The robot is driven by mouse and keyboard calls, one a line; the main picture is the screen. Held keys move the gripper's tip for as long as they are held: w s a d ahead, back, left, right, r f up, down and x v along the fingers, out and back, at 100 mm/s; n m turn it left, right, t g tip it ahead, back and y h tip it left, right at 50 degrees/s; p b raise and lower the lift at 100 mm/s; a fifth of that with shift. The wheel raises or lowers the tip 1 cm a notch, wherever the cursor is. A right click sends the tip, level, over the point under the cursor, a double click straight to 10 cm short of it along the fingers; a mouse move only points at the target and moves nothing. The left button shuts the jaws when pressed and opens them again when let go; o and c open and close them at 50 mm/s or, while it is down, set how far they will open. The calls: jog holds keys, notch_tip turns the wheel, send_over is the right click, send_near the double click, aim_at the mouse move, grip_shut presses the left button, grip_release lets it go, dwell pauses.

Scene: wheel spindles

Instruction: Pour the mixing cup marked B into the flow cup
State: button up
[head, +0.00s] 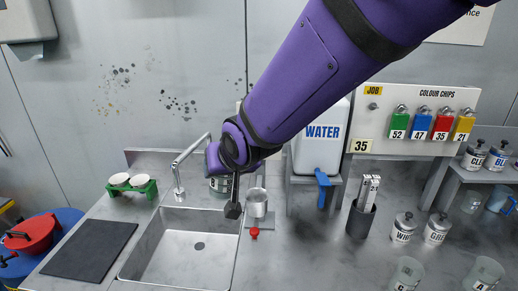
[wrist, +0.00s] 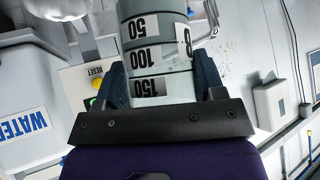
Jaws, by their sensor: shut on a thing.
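My gripper (wrist: 161,80) is shut on a clear grey mixing cup (wrist: 158,52) with 50, 100 and 150 marks. A label at its right edge shows only part of a character, perhaps a B. In the head view the held cup (head: 220,184) shows partly below my purple wrist, behind the sink's right rear corner. The flow cup (head: 257,203) looks like the small metal cup just right of the sink, right of my gripper and apart from the held cup. The held cup's contents and exact tilt cannot be told.
A tap (head: 180,170) stands by the sink (head: 190,248). A red piece (head: 254,233) lies before the metal cup. The WATER tank (head: 320,140) and a dark holder (head: 361,218) stand to the right. More clear cups (head: 407,270) are at front right. A dark mat (head: 90,250) lies left.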

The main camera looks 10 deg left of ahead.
jog(key=shift+w+d+f+m+g+y, duration=0.15)
jog(key=shift+f+m+g+y, duration=0.2)
jog(key=shift+y, duration=0.25)
jog(key=shift+w+d+f+m+g+y, duration=0.15)
jog(key=shift+f+m+g+y, duration=0.15)
jog(key=shift+y, duration=0.3)
dwell(0.5)
jog(key=shift+w+d+f+m+g+y, duration=0.1)
jog(key=shift+d+f+m+g+y, duration=0.1)
jog(key=shift+f+m+y, duration=0.3)
jog(key=shift+w+d+f+m+g+y, duration=0.2)
jog(key=shift+f+y, duration=0.3)
jog(key=shift+f, duration=0.4)
jog(key=shift+s+d+f+m+g+y, duration=0.1)
jog(key=shift+f+m+g+y, duration=0.2)
jog(key=shift+f+y, duration=0.3)
jog(key=shift+f, duration=0.15)
jog(key=shift+d+f+m, duration=0.1)
jog(key=shift+f+m, duration=0.1)
jog(key=shift+m, duration=0.05)
jog(key=shift+w+d+f+m+g+y, duration=0.15)
jog(key=shift+m+g+y, duration=0.2)
jog(key=shift+y, duration=0.55)
jog(key=shift+d+r+m+y, duration=0.1)
jog(key=shift+r+m+y, duration=0.2)
jog(key=shift+m+y, duration=0.35)
dwell(2.4)
